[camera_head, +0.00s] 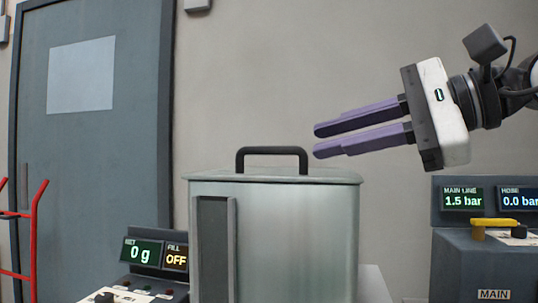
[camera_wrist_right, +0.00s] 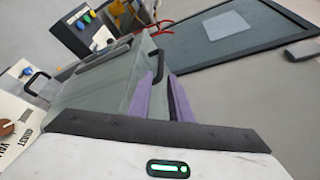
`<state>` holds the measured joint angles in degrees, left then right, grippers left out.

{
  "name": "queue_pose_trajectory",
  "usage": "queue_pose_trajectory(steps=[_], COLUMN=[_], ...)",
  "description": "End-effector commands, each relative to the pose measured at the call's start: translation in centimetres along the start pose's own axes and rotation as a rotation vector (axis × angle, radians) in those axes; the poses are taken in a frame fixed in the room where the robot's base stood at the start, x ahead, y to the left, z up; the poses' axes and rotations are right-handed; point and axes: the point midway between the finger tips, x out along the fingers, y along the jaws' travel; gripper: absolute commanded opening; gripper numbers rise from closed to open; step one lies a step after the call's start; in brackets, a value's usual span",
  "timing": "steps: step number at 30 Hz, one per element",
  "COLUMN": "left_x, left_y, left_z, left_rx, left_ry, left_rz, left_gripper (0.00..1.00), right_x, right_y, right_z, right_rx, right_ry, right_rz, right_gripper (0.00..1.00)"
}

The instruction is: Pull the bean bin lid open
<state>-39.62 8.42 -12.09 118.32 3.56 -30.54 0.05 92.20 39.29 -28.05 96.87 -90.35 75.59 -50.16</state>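The bean bin (camera_head: 300,240) is a pale grey-green metal box standing in the middle of the head view. Its flat lid (camera_head: 215,176) lies closed on top, with a black arched handle (camera_head: 272,151) upright on it. In the right wrist view the handle (camera_wrist_right: 159,66) shows just beyond the fingers. My right gripper (camera_head: 316,141) comes in from the right, with its purple fingers pointing left. It is a little above and right of the handle, apart from it in the picture. A narrow empty gap shows between the fingers. My left gripper is not in view.
A scale display (camera_head: 142,252) reading 0 g stands left of the bin. A gauge panel (camera_head: 470,250) with a yellow lever (camera_head: 494,223) stands at right. A grey door (camera_head: 95,150) and a red hand-truck frame (camera_head: 36,230) are at left. The wall space above the bin is clear.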

Motion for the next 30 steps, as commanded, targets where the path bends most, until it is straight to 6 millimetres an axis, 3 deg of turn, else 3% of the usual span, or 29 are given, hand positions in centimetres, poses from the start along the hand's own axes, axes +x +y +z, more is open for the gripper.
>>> queue_pose_trajectory(steps=[5, 10, 18, 30], left_x=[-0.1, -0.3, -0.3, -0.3], left_y=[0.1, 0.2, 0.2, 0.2], left_z=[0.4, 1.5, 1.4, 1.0], left_rx=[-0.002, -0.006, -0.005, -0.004], left_ry=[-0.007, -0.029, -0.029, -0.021], left_rz=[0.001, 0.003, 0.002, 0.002], left_gripper=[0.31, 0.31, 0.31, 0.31], right_x=[1.5, 4.7, 9.0, 10.3], right_y=[0.0, 0.1, 0.1, 0.1], right_z=[0.1, 0.1, 0.1, 0.1], right_rx=[0.000, 0.001, 0.001, 0.001], right_ry=[-0.003, -0.004, -0.004, -0.002], right_rz=[0.002, 0.004, 0.003, 0.001], right_gripper=[0.18, 0.18, 0.18, 0.18])
